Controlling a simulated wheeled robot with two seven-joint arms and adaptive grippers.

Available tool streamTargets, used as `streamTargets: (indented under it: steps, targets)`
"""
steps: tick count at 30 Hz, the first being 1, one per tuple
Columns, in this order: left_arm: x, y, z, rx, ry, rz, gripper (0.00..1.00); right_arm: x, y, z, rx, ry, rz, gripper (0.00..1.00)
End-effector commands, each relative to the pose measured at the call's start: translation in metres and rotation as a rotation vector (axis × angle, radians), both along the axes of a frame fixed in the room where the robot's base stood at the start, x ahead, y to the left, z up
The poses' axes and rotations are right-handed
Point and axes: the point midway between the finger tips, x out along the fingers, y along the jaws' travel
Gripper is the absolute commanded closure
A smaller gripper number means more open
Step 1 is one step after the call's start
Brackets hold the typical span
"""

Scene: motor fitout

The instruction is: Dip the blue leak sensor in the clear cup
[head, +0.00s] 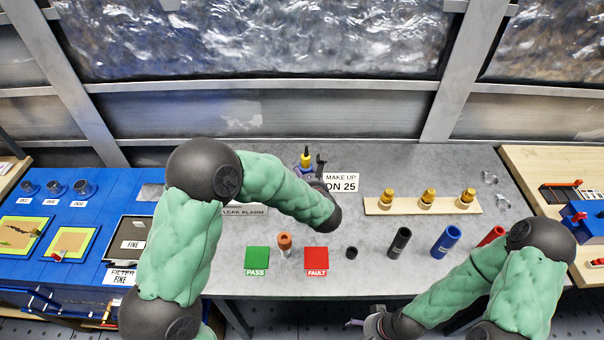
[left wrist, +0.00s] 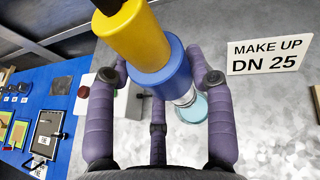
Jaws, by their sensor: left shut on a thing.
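The leak sensor, with a black top, yellow body and blue collar, shows in the head view (head: 305,159) and large in the left wrist view (left wrist: 160,70). My left gripper (head: 312,168) is shut on it, its purple fingers on both sides in the left wrist view (left wrist: 157,85). A clear round vessel with pale blue in it, apparently the clear cup (left wrist: 194,109), shows just below the sensor's lower end. I cannot tell whether the sensor's tip is inside it. No cup is visible beside the gripper in the head view. My right gripper (head: 368,324) is low at the front edge, its jaws unclear.
A green PASS pad (head: 256,259) and a red FAULT pad (head: 316,259) lie near the front, with an orange-capped piece (head: 285,243) between them. A MAKE UP DN 25 sign (head: 341,183) stands beside the gripper. Brass fittings (head: 428,198) and coloured cylinders (head: 446,240) stand right.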

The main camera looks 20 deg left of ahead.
Motion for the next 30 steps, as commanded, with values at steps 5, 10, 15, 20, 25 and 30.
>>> streamTargets:
  steps: [5, 10, 15, 20, 25, 30]
  targets:
    - [0.0, 0.0, -0.005, 0.001, -0.001, 0.001, 0.81, 0.0, 0.0, -0.003, 0.0, 0.0, 0.0, 0.24]
    - [0.0, 0.0, -0.014, 0.002, 0.0, 0.001, 0.81, 0.0, 0.0, -0.008, 0.0, 0.0, 0.0, 0.24]
    - [0.0, 0.0, -0.026, 0.0, 0.0, 0.001, 0.81, 0.0, 0.0, -0.014, 0.0, 0.0, 0.0, 0.24]
    - [0.0, 0.0, -0.037, 0.001, 0.0, 0.0, 0.81, 0.0, 0.0, -0.02, 0.0, 0.0, 0.0, 0.24]
    - [0.0, 0.0, -0.049, 0.001, -0.001, 0.0, 0.81, 0.0, 0.0, -0.03, 0.0, 0.0, 0.0, 0.24]
    - [0.0, 0.0, -0.061, 0.001, -0.001, 0.0, 0.81, 0.0, 0.0, -0.041, 0.0, 0.0, 0.0, 0.24]
